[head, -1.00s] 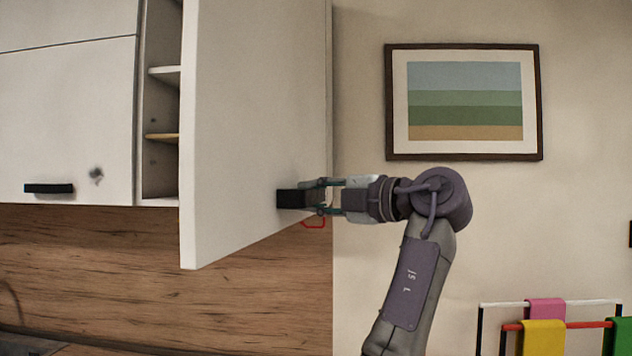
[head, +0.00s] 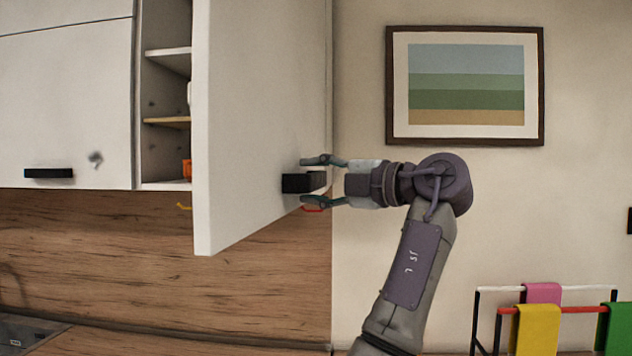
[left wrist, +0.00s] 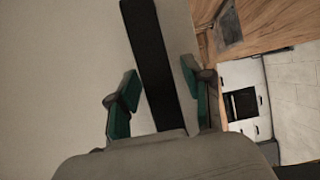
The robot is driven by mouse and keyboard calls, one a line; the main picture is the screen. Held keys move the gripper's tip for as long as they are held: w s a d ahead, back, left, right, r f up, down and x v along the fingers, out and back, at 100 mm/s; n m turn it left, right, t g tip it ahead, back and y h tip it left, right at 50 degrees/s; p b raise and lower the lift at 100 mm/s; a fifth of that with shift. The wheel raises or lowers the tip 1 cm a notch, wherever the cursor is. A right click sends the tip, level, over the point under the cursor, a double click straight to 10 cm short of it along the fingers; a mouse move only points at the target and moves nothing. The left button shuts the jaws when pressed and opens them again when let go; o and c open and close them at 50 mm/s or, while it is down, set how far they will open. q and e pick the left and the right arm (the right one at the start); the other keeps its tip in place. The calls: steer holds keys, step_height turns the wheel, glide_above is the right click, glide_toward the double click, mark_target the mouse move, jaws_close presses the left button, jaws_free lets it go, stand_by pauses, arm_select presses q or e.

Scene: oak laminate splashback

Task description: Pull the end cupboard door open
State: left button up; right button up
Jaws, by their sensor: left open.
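The end cupboard door (head: 250,110) is white and stands well open, swung out from the cabinet, with shelves showing to its left. Its black bar handle (head: 296,183) is on the door's face, near the lower edge. My left gripper (head: 312,181) is open, one finger above and one below the handle, with gaps to it. In the left wrist view the dark handle (left wrist: 150,60) runs between the two spread green-padded fingers of my left gripper (left wrist: 158,90), clear of both. My right gripper is in neither view.
Inside the cupboard are shelves (head: 168,122) and part of an orange item (head: 187,169). A closed cupboard door (head: 65,110) is to the left. A framed picture (head: 466,85) hangs on the wall, and a towel rack (head: 560,310) stands at lower right.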

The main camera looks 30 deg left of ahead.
arm_select(q)
steer(key=shift+d, duration=0.1)
steer(key=d, duration=1.1)
steer(key=shift+s+d, duration=0.4)
steer(key=shift+s, duration=0.05)
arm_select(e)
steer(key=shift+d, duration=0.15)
